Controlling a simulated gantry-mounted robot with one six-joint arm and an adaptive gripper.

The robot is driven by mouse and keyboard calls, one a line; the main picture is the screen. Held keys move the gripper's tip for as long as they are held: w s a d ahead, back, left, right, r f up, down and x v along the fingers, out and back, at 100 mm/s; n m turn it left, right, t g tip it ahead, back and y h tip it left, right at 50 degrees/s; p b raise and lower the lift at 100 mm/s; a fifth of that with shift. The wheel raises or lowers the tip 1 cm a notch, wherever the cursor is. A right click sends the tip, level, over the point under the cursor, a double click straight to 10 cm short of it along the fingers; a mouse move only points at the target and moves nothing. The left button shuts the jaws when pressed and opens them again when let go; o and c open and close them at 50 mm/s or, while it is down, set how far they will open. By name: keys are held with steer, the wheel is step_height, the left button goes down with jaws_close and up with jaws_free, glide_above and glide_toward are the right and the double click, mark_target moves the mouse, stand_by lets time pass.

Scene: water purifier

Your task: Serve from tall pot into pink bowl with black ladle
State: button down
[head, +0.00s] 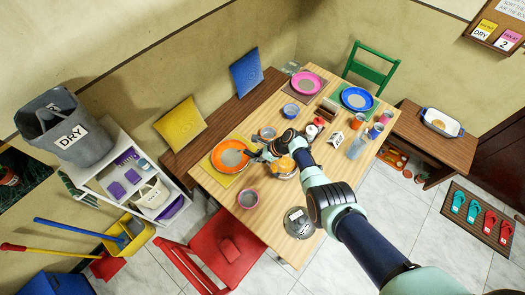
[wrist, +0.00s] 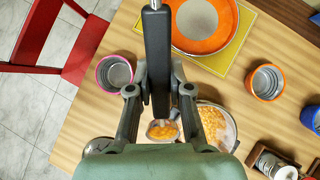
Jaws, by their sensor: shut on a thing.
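My gripper (wrist: 159,92) is shut on the black ladle (wrist: 157,50), whose handle runs between the fingers. The ladle's cup (wrist: 163,131) holds orange food and shows just left of the pot in the wrist view. The tall pot (wrist: 232,128), with orange food inside, is partly hidden by my right finger; my arm and gripper (head: 272,150) hide much of it in the head view (head: 284,175). The pink bowl (head: 248,198) stands on the table's near-left side. In the wrist view it (wrist: 115,72) looks empty, left of the gripper and apart from the ladle.
An orange plate (head: 230,157) lies on a yellow mat behind the pink bowl. A round lid (head: 298,222) lies near the table's front edge. A red chair (head: 225,250) stands at the near-left side. Bare wood lies between the pink bowl and the lid.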

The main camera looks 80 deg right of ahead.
steer(key=w+a+f+g+p, duration=0.2)
steer(key=w+a+g+p, duration=0.1)
steer(key=w+a, duration=0.95)
steer(key=s+f+t+b, duration=0.2)
steer(key=s+t+b, duration=0.5)
steer(key=t+b, duration=0.25)
steer(key=w+r+g+p, duration=0.2)
steer(key=w+g+p, duration=0.5)
steer(key=g+p, duration=0.2)
steer(key=shift+w+d+r+p, duration=0.2)
steer(key=shift+d+p, duration=0.2)
steer(key=shift+p, duration=0.25)
stand_by(0.5)
